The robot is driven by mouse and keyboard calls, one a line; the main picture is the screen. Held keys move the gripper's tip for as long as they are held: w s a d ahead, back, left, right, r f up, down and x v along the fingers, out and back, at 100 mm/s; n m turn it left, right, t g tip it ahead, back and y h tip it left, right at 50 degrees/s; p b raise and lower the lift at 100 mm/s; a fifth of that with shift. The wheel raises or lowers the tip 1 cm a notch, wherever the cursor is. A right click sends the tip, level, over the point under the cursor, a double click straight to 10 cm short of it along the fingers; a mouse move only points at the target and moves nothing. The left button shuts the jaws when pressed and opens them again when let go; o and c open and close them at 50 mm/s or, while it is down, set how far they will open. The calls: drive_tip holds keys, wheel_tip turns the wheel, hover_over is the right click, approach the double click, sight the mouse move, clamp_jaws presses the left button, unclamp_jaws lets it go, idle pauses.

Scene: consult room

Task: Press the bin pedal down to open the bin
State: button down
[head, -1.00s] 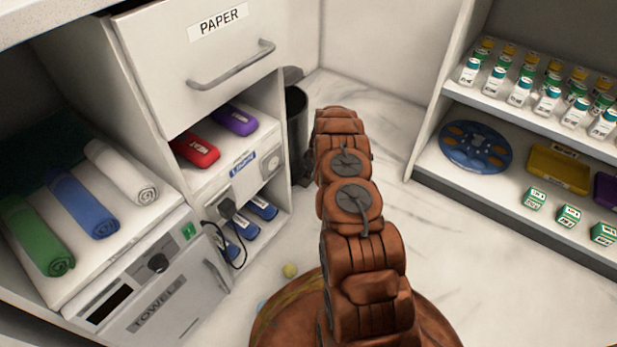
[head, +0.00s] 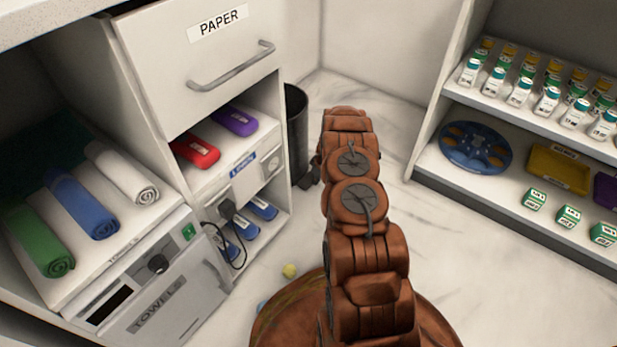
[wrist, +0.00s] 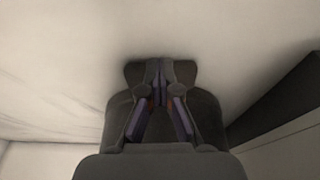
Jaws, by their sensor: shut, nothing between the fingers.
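The dark bin (head: 297,138) stands on the floor in the head view, just right of the cabinet, which hides its left part. I cannot tell clearly how its lid stands. The pedal cannot be made out; my arm and the cabinet cover the area around the bin's foot. In the head view, part of my gripper (head: 311,178) shows as a small dark shape low by the bin's right side, mostly hidden by my arm. In the wrist view, my gripper (wrist: 159,78) is shut with its fingertips together and nothing between them.
The cabinet (head: 284,185) with its PAPER drawer (head: 205,65) stands close on the left. A shelf unit (head: 425,150) with bottles and boxes stands on the right. Pale floor (head: 480,270) is clear between them.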

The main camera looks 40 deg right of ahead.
drive_tip(key=shift+r, duration=0.1)
drive_tip(key=v, duration=1.1)
drive_tip(key=shift+s+r, duration=0.2)
drive_tip(key=shift+r, duration=0.15)
idle(0.9)
